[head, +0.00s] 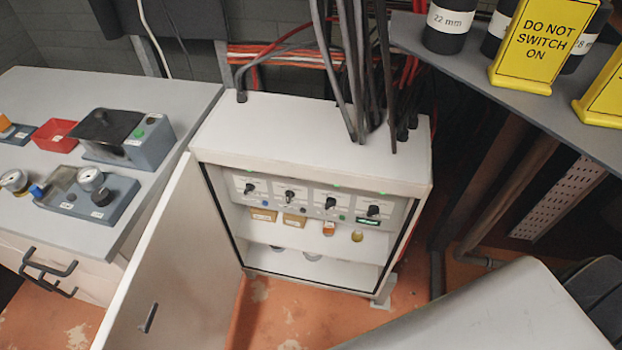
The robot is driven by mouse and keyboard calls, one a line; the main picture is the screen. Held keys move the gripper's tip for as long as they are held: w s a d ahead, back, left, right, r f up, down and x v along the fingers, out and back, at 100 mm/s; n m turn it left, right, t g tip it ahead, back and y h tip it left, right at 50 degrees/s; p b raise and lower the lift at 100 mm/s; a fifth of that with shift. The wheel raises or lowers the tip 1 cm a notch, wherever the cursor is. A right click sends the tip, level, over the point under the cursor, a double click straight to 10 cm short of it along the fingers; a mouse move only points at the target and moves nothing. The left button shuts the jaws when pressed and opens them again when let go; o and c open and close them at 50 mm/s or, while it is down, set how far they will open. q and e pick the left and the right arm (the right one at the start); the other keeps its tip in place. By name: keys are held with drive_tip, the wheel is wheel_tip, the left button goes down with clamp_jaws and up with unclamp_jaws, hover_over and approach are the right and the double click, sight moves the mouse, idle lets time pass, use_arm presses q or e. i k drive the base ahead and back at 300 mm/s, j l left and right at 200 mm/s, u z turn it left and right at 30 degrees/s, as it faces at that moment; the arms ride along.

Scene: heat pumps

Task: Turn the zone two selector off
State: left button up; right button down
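An open white control cabinet (310,150) stands in the middle of the head view. A row of black rotary selectors runs across the panel inside it: the far left one (249,188), the second from left (290,195), the third (330,203) and the far right one (373,210). Their labels are too small to read, so I cannot tell which is zone two or where each pointer is set. Orange-brown tags (294,220) show below the panel. Neither of my grippers is in view.
The cabinet door (165,270) stands open towards the front left. A bench (190,95) with devices and a red tray (58,136) is at left. A shelf at right holds yellow "DO NOT SWITCH ON" signs (543,45).

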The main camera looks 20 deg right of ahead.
sight(373, 211)
drive_tip(key=l+z, duration=0.2)
drive_tip(key=z, duration=0.95)
